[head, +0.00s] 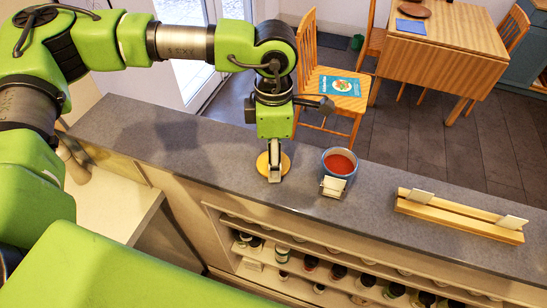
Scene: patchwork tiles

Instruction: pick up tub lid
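A round, flat, yellow-orange lid (284,163) lies on the grey counter (225,148). My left gripper (274,176) points down over the lid, and its fingers cover the lid's middle. The fingers overlap in this view, so I cannot tell whether they are open or shut, or whether they touch the lid. An open tub (340,163) with red contents stands just right of the lid. My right gripper is not in view.
A small white card (333,184) stands in front of the tub. A wooden rack (462,214) with white cards sits further right on the counter. Shelves (330,272) with jars are below. Behind are a chair (334,84) and a wooden table (452,30).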

